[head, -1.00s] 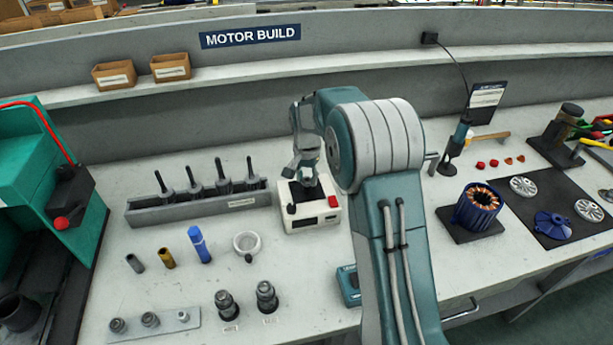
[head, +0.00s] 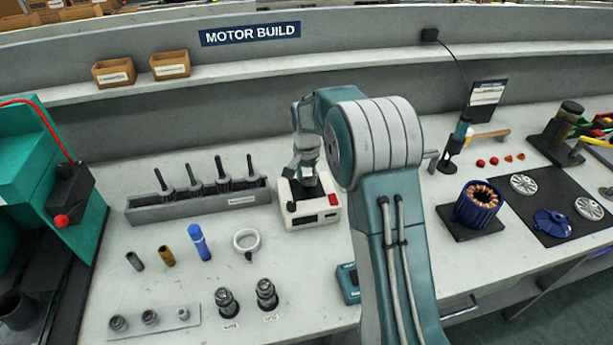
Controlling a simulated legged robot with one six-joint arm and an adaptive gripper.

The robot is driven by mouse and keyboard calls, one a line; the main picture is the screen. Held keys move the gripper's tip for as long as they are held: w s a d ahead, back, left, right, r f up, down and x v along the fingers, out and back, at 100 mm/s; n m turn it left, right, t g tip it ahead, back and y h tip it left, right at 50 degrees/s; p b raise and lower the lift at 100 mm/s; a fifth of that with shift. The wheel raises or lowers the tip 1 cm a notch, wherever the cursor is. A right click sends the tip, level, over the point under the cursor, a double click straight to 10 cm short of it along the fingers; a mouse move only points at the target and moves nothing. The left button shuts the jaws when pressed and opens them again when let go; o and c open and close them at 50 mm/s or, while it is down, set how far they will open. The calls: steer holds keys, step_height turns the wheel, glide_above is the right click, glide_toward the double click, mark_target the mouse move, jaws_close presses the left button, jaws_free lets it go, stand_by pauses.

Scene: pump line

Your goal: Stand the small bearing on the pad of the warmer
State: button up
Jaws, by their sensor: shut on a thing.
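The warmer (head: 312,217) is a white box with a dark top and a red button, near the middle of the bench. My gripper (head: 304,181) points down just over the dark pad (head: 313,190) on its top. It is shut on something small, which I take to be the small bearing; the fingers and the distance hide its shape. I cannot tell whether it touches the pad. A grey strip (head: 165,325) at the front left carries other small round metal parts.
A grey rack (head: 215,203) with several dark tools stands left of the warmer. A motor stator (head: 477,205) is at the right.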

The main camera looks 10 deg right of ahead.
steer(key=o, duration=0.9)
steer(key=shift+o, duration=0.2)
steer(key=shift+o, duration=1.2)
steer(key=shift+r, duration=0.1)
steer(key=shift+r, duration=2.9)
